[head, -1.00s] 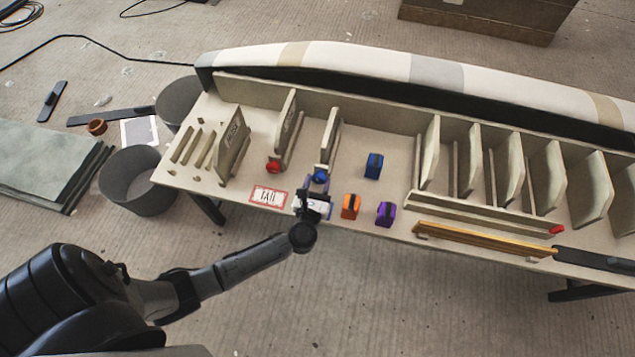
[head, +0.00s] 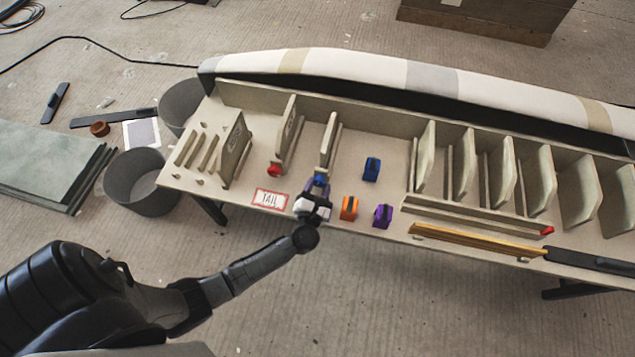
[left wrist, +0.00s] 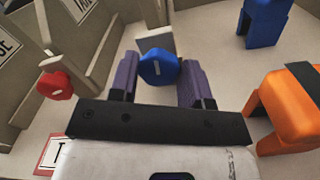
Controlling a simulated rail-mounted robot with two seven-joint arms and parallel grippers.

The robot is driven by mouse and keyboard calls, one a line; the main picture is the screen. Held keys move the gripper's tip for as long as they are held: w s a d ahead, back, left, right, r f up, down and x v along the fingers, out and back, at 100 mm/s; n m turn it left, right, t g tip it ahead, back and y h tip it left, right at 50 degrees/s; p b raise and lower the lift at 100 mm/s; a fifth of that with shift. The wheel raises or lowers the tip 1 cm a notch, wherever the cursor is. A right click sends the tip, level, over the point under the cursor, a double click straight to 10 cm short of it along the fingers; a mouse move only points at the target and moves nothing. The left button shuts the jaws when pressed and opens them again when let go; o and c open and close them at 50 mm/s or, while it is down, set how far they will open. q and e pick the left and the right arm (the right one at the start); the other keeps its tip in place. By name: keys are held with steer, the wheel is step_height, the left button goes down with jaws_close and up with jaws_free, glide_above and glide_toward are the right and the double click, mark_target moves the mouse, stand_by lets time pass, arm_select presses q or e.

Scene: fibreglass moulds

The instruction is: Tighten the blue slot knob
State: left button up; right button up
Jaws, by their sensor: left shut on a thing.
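The blue slot knob (head: 320,181) sits at the near end of an upright panel (head: 327,140) on the table. My right gripper is not in view.
A red knob (head: 274,170) is on the slot to the left, above a TAIL card (head: 270,199). A blue block (head: 371,169), an orange block (head: 349,208) and a purple block (head: 383,216) stand to the right. Several upright panels fill the table's right side.

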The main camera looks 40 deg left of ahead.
arm_select(q)
steer(key=m+p, duration=0.2)
steer(key=m, duration=0.1)
steer(key=shift+d+r+m, duration=0.1)
steer(key=shift+r+m, duration=0.05)
steer(key=shift+m, duration=0.25)
steer(key=m+p, duration=0.2)
steer(key=m, duration=0.2)
steer(key=shift+w+m+p, duration=0.1)
steer(key=shift+m+p, duration=0.2)
steer(key=shift+p, duration=0.05)
steer(key=m, duration=0.1)
steer(key=m+p, duration=0.1)
steer(key=m, duration=0.1)
steer(key=m+p, duration=0.1)
steer(key=shift+d+f+m, duration=0.1)
steer(key=shift+f+m, duration=0.3)
steer(key=shift+m, duration=0.6)
steer(key=shift+m+p, duration=0.3)
steer(key=o, duration=0.9)
